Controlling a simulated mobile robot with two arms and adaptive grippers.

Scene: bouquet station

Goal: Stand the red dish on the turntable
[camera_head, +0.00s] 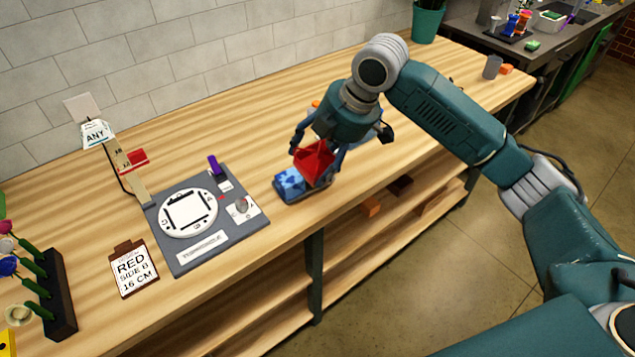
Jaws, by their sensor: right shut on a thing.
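The red dish (314,160) is between the fingers of my right gripper (319,162), which is shut on it. It is tilted, and the fingers hide part of it. It is just above or against a blue patterned block (289,182) near the bench's front edge; I cannot tell if they touch. The turntable (187,212) is a round white disc with black markings on a grey panel (182,262), left of the gripper. No dish stands on it. My left gripper is not in view.
A card (133,269) reads "RED SIDE B 16 CM". A wooden post (132,172) with a red slider (133,160) stands behind the panel. A purple piece (214,165) stands at its back edge. A dark rack (58,295) of flowers is at left.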

